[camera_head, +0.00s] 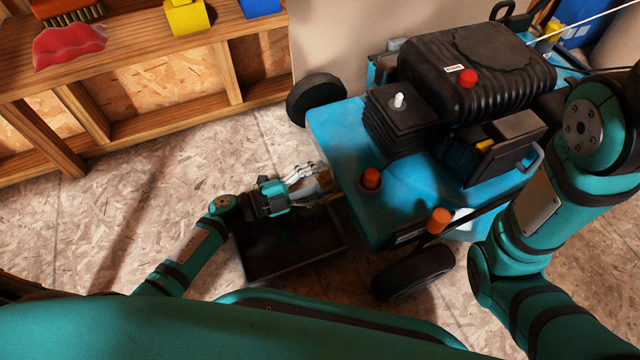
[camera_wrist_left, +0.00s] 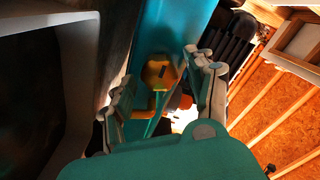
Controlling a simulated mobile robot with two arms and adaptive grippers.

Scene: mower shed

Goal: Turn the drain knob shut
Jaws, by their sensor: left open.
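The blue mower (camera_head: 335,130) stands on the floor at centre right. In the left wrist view the yellow drain knob (camera_wrist_left: 160,72) sits on its blue side, with a dark slot on its face. My left gripper (camera_head: 312,178) is beside the mower's lower left side and is open. In the left wrist view the fingers of the left gripper (camera_wrist_left: 163,78) stand on either side of the knob; I cannot tell whether they touch it. In the head view the knob is mostly hidden by the fingers. My right arm comes in from the right, but its gripper is out of view.
A black tray (camera_head: 285,262) lies on the floor below my left gripper, in front of the mower. A mower wheel (camera_head: 413,272) stands right of the tray. The floor on the left is clear.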

